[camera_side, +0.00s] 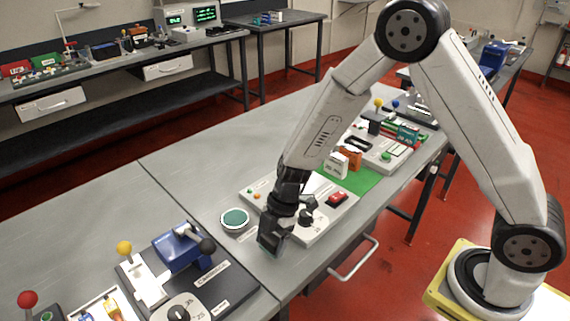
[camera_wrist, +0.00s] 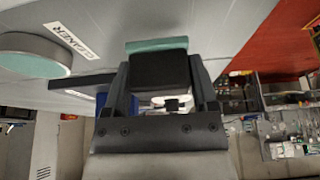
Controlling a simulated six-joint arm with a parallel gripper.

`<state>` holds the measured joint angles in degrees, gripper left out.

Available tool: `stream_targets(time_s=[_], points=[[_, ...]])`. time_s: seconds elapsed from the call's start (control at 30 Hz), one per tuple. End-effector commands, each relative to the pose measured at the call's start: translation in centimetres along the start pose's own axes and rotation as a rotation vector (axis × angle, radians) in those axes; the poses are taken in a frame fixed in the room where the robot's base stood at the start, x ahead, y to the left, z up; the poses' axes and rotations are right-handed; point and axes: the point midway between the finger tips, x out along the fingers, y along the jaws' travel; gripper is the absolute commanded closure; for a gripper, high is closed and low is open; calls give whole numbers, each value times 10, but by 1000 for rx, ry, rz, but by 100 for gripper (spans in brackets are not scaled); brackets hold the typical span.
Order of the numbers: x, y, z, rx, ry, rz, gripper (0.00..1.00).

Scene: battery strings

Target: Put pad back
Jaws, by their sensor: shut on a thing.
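My gripper (camera_side: 274,240) is shut on the pad (camera_wrist: 160,70), a black block with a teal face layer. In the wrist view the pad sits between both fingers, teal side away from the palm. In the side view the gripper is low at the front edge of the bench, and the pad is hard to tell from the dark fingers. The round cleaner dish (camera_side: 235,219) with a teal top is just left of and behind the gripper. It also shows in the wrist view (camera_wrist: 36,62), beside its CLEANER label (camera_wrist: 68,38).
A light panel (camera_side: 318,226) with a red button (camera_side: 337,198) and a dark knob lies right beside the gripper. A dark board with a blue device (camera_side: 180,248) and levers is at the lower left. White and orange boxes (camera_side: 348,159) stand on a green mat. Bare bench lies behind the dish.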

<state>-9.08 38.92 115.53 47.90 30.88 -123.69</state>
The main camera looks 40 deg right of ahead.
Motion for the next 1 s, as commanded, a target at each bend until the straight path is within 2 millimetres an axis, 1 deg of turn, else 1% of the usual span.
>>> stream_targets(time_s=[0.1,0.2,0.5,0.8,0.83,0.87,0.9,1.0], points=[[10,0,4,1,-1,0,80],[13,0,6,0,-2,0,80],[14,0,6,0,-2,1,80],[20,0,9,1,-2,0,80],[20,0,9,0,-2,-1,22],[20,0,9,0,-2,-1,12],[21,-1,9,-1,-2,-2,0],[22,-1,10,-2,-2,-4,0]])
